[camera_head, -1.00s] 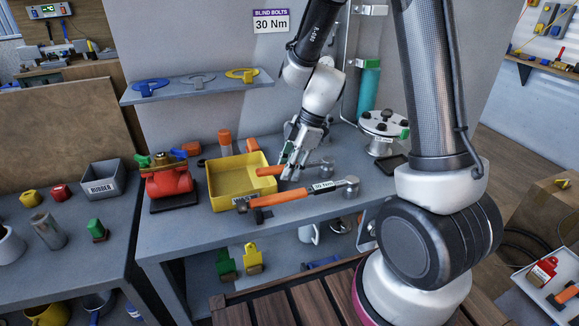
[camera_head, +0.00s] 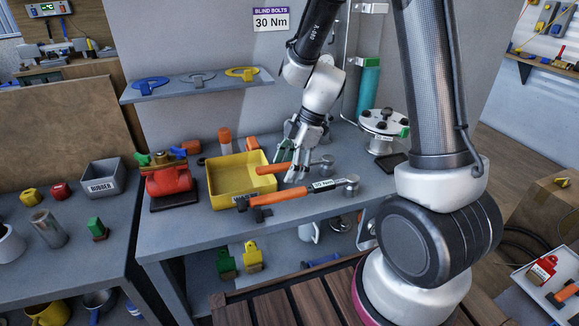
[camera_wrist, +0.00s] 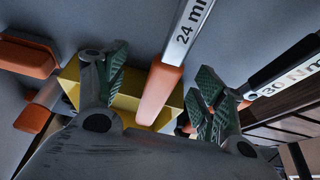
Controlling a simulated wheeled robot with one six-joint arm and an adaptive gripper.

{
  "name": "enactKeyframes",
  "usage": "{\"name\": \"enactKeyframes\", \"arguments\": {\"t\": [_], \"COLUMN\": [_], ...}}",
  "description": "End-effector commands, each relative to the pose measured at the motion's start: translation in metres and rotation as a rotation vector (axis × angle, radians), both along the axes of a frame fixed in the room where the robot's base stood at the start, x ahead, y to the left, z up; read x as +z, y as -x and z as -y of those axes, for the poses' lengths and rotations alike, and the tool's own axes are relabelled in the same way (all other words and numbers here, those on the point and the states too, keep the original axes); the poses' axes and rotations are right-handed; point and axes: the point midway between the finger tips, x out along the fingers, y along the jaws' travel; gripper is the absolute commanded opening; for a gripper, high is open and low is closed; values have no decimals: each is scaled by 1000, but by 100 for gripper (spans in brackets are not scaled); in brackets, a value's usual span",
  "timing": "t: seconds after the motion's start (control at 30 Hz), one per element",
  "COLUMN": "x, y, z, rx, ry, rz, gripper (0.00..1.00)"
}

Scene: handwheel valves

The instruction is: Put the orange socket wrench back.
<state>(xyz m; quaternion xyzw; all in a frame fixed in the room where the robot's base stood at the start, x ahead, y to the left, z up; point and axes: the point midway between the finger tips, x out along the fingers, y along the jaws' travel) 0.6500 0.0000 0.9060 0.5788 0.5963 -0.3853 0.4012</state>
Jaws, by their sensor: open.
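The orange-handled socket wrench marked 24 mm (camera_wrist: 161,92) runs between my fingers in the wrist view. In the head view its orange handle (camera_head: 269,171) points left toward the yellow tray (camera_head: 213,182), and its metal head (camera_head: 326,161) is at the right. My gripper (camera_head: 291,163) is open, with one finger on each side of the wrench. The fingers (camera_wrist: 160,85) show a clear gap to the handle in the wrist view. How high the fingertips are above the wrench I cannot tell.
A second orange-handled wrench marked 30 Nm (camera_head: 300,191) lies in front, close to my gripper. A red valve (camera_head: 168,182) stands left of the tray. A white flanged valve (camera_head: 384,125) stands at the right. A shelf (camera_head: 200,84) with flat keys is behind.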

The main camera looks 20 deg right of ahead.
Motion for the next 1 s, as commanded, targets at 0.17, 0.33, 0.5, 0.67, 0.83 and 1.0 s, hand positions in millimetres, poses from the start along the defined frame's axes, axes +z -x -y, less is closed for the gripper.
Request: {"name": "enactKeyframes", "arguments": {"t": [0.17,0.33,0.5,0.67,0.83,1.0], "x": [3,11,20,28,37,45], "y": [0,-1,-1,0,-1,-1], "z": [1,4,8,12,15,19], "rx": [1,-1,-1,0,-1,0], "ry": [0,-1,0,-1,0,0], "rz": [1,2,2,1,2,2], "gripper": [69,69,69,69,69,69]}}
